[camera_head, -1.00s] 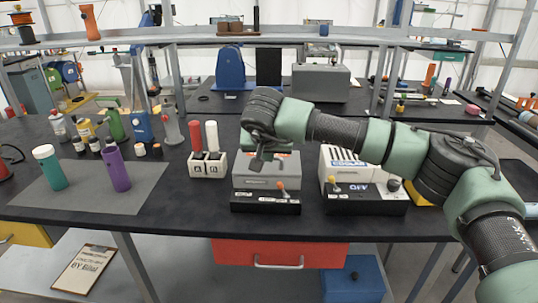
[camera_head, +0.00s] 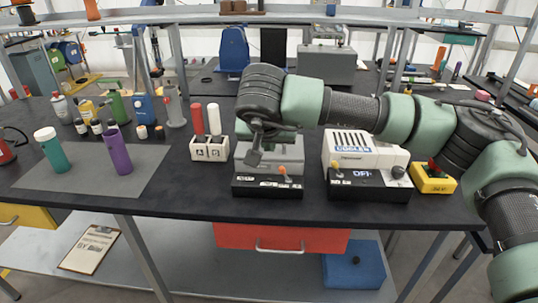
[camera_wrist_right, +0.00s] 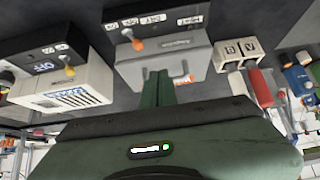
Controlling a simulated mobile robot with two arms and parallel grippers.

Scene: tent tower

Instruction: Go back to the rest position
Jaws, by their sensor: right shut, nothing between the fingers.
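My right arm reaches in from the right of the head view. My right gripper (camera_head: 256,158) points down above the grey box (camera_head: 287,163) with the black lever panel. In the right wrist view its two green fingers (camera_wrist_right: 167,84) are together with nothing between them. The grey box (camera_wrist_right: 165,68) with its handles lies beyond the fingertips; I cannot tell the exact gap. My left gripper is not in view.
A white cooler unit (camera_head: 354,148) and a yellow emergency-stop box (camera_head: 433,181) stand right of the grey box. A white block (camera_head: 209,150) holds red and white cylinders. Green (camera_head: 53,151) and purple (camera_head: 118,151) bottles stand on a grey mat at left.

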